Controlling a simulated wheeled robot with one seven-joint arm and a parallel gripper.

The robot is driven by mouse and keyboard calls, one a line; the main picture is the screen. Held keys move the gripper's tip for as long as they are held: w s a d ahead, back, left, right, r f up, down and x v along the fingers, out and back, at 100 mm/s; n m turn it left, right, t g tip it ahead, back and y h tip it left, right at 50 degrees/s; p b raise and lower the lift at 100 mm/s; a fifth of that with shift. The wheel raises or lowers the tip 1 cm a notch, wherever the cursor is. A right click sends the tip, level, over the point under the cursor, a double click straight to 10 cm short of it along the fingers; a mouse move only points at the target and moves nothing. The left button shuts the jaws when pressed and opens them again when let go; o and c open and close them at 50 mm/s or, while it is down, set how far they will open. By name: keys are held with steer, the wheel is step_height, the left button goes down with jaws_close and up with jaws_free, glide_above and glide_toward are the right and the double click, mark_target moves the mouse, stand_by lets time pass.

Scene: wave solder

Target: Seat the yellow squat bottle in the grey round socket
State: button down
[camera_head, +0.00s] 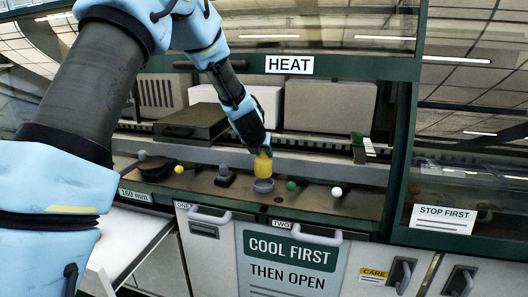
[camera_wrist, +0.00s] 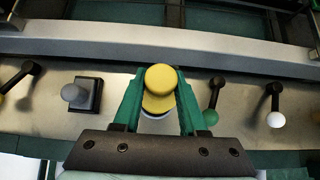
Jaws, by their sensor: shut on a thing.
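The yellow squat bottle (camera_head: 263,166) is upright in my gripper (camera_head: 265,150), just over the grey round socket (camera_head: 263,185) in the head view. In the wrist view the bottle (camera_wrist: 159,88) sits between the two green fingers of my gripper (camera_wrist: 158,95), which are shut on it. A pale grey part of the socket (camera_wrist: 157,116) shows below the bottle there, mostly hidden. I cannot tell whether the bottle's base touches the socket or is slightly inside it.
Levers with a yellow knob (camera_head: 179,169), a green knob (camera_head: 291,185) and a white knob (camera_head: 336,192) stand along the ledge. A grey knob on a dark block (camera_head: 225,176) is left of the socket. A metal rail runs behind.

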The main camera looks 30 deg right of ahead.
mark_target(261, 162)
steer(key=shift+f+b, duration=1.3)
steer(key=shift+b, duration=0.05)
steer(key=shift+f+b, duration=1.1)
steer(key=shift+b, duration=0.15)
stand_by(1.3)
steer(key=shift+c, duration=1.9)
jaws_free()
steer(key=v, duration=1)
steer(key=shift+s+a+r, duration=0.25)
steer(key=shift+a, duration=0.05)
